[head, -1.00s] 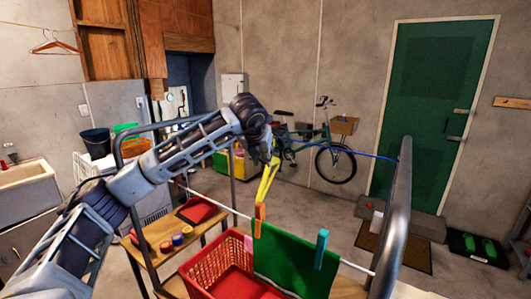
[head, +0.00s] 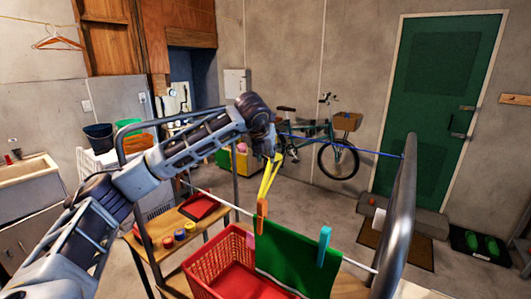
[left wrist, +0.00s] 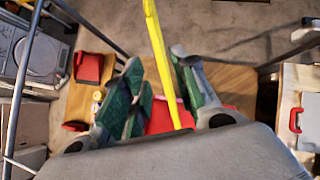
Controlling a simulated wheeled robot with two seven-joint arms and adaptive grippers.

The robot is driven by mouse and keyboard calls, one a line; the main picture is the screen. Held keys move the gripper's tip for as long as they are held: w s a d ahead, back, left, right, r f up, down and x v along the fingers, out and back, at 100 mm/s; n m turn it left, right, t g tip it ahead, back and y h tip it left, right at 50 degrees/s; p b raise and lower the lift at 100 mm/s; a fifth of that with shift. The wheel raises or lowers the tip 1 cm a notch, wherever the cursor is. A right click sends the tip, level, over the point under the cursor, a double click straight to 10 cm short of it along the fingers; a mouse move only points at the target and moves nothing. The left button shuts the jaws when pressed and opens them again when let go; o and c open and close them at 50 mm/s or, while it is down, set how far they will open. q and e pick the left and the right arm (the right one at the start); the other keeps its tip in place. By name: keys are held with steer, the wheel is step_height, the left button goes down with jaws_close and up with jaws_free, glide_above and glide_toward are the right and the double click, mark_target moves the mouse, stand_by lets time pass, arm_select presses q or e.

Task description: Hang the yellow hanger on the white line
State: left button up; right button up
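The yellow hanger (head: 269,180) hangs down from my left gripper (head: 268,152), seen nearly edge-on in the head view. The white line (head: 350,262) runs across the rack in front. The hanger's lower end shows just above the orange clothespin (head: 262,215) on that line; I cannot tell whether it touches the line. My right gripper is out of view.
A green cloth (head: 297,260) hangs on the white line under the orange and blue (head: 324,245) clothespins. A red basket (head: 215,268) stands below. A blue line (head: 350,151) runs behind. The rack's grey post (head: 400,215) rises at the right.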

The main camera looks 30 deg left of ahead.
mark_target(269, 163)
arm_select(q)
steer(key=shift+x, duration=2.2)
steer(key=shift+b+x, duration=1.05)
steer(key=shift+x, duration=1.55)
jaws_close()
steer(key=shift+r, duration=0.15)
steer(key=shift+r+p, duration=0.85)
steer(key=shift+r, duration=1.3)
